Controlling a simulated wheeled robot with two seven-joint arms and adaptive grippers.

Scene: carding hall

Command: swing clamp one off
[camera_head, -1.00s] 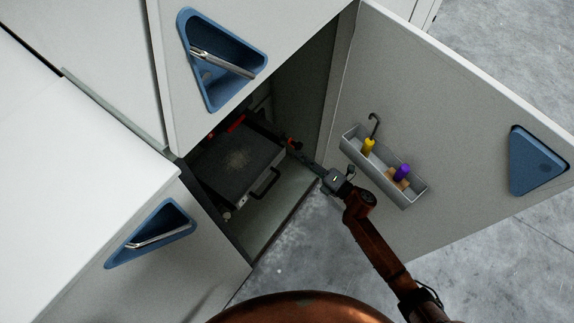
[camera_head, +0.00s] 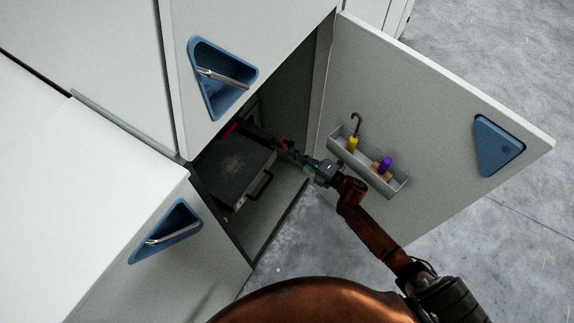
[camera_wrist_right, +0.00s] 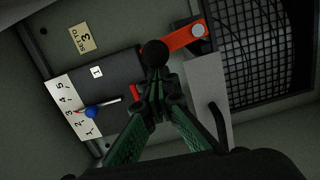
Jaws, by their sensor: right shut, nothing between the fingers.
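Clamp one's red lever (camera_wrist_right: 185,38) shows in the right wrist view, running from a pivot at the upper right to a black ball knob (camera_wrist_right: 155,53). A white label "1" (camera_wrist_right: 96,72) is on the dark block to its left. My right gripper (camera_wrist_right: 158,92) has its green fingers brought together just below the knob, with nothing between them. Whether the tips touch the knob I cannot tell. My left gripper is not in view.
A numbered scale (camera_wrist_right: 75,108) with a blue knob (camera_wrist_right: 91,113) and a "SET TO 3" tag (camera_wrist_right: 81,38) lie left of the clamp. The open door (camera_head: 430,110) carries a tray (camera_head: 400,187) close to my right arm.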

